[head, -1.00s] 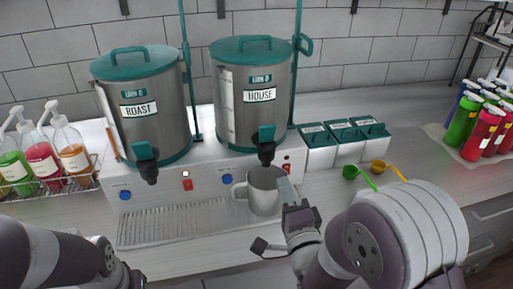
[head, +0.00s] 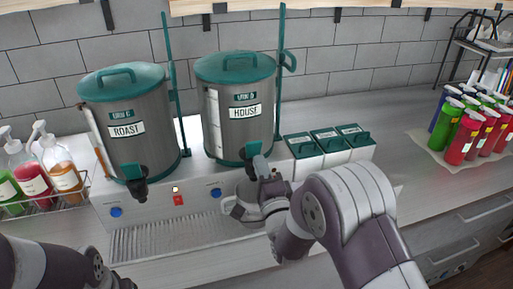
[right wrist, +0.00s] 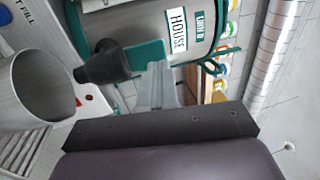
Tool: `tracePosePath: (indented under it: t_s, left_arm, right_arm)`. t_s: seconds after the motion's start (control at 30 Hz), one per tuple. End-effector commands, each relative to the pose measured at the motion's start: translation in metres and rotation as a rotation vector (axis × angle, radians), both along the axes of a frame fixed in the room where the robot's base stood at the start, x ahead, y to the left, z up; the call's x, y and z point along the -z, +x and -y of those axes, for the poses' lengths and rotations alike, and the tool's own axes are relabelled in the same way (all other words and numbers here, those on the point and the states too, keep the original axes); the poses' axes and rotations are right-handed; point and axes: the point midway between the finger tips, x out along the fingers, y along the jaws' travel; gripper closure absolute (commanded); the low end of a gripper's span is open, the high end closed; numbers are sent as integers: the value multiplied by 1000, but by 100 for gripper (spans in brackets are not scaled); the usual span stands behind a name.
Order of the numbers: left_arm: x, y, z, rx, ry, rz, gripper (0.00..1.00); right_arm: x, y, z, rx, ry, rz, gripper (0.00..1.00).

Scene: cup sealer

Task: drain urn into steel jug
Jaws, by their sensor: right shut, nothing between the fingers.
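The steel HOUSE urn (head: 226,135) with its teal lid stands on the white counter unit; it also fills the top of the right wrist view (right wrist: 180,12). Its tap has a teal handle (head: 253,149) and a black spout (right wrist: 102,64). The steel jug (head: 238,208) stands upright below that tap, its open mouth (right wrist: 30,80) showing at left in the right wrist view. My right gripper (right wrist: 157,86) is shut and empty, right beside the tap; contact with the handle cannot be told.
The ROAST urn (head: 150,150) stands to the left. White boxes with teal lids (head: 330,148) stand right of the HOUSE urn. Pump bottles (head: 60,172) in a rack are far left, and red and green bottles (head: 466,135) are at right. A drip grate (head: 160,240) lies in front.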

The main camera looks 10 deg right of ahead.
Motion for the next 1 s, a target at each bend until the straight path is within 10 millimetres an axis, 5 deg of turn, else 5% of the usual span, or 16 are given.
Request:
tracePosePath:
  t_s: [0.3, 1.0]
  left_arm:
    - [-20, 0, 0, 0, 0, 0, 57]
    - [-33, 0, 0, 0, 0, 0, 57]
  right_arm:
    - [-8, 35, -1, 0, 0, -1, 100]
    - [-15, 39, -2, 0, -2, -73, 100]
